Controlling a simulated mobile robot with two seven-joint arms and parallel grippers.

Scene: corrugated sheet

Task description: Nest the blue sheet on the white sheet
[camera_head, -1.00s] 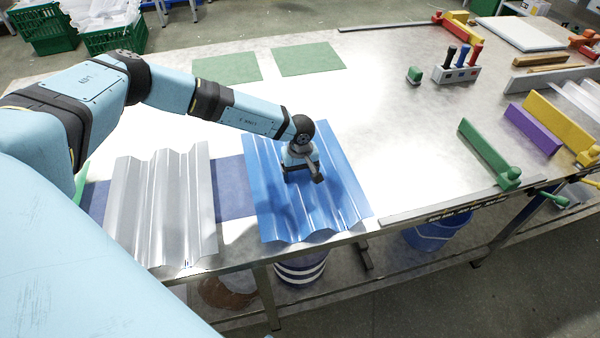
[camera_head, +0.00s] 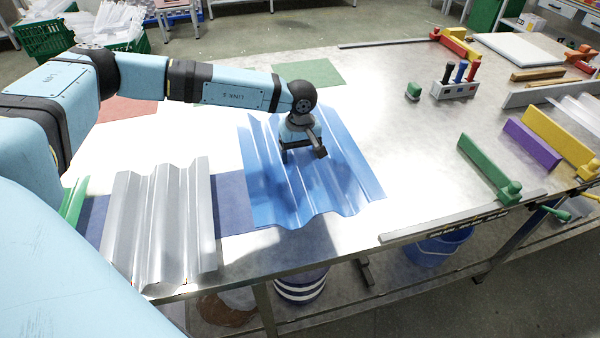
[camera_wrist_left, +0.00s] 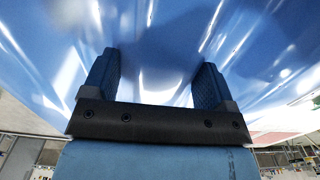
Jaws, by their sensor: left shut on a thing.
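The blue corrugated sheet (camera_head: 335,185) is in the middle of the head view, its ridges running front to back. It appears raised above the table, with a shadow below its front edge. My left gripper (camera_head: 303,153) is shut on it near its middle, from above. In the left wrist view the two fingers of the left gripper (camera_wrist_left: 157,82) reach to the blue sheet (camera_wrist_left: 160,40), which fills most of the picture; the exact grip is hard to see. The white sheet (camera_head: 165,225), silvery and corrugated, lies to the left, apart from the blue one. My right gripper is out of view.
A dark blue mat (camera_head: 232,203) lies between the sheets. A metal rule (camera_head: 455,218) runs along the front edge at right. A green block (camera_head: 488,170) and a tool holder (camera_head: 456,88) stand to the right.

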